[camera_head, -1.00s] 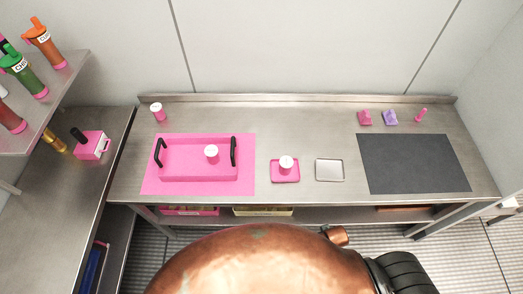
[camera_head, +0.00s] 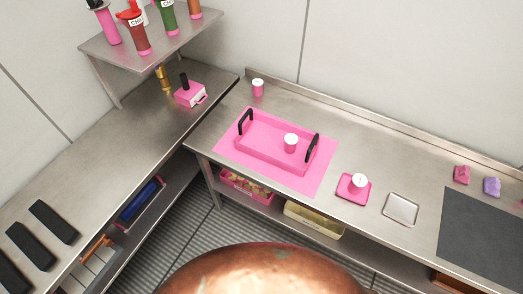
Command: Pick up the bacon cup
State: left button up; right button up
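Three small pink cups with white lids are in the camera_head view, and no label on them is readable, so I cannot tell which is the bacon cup. One cup (camera_head: 291,143) stands inside the pink tray (camera_head: 262,156) with black handles. One cup (camera_head: 359,182) stands on a small pink square plate (camera_head: 347,195). One cup (camera_head: 258,88) stands at the back of the steel table near the wall corner. Neither of my grippers is in view.
A large copper-coloured rounded surface (camera_head: 265,270) covers the bottom middle. A metal tray (camera_head: 401,209), dark mat (camera_head: 487,235) and pink and purple items (camera_head: 492,187) are to the right. Bottles stand on the upper-left shelf (camera_head: 150,50). Black slabs (camera_head: 54,221) lie on the left counter.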

aim_at(291, 139)
jog(key=u, duration=0.55)
jog(key=k, duration=1.1)
jog(key=z, duration=0.4)
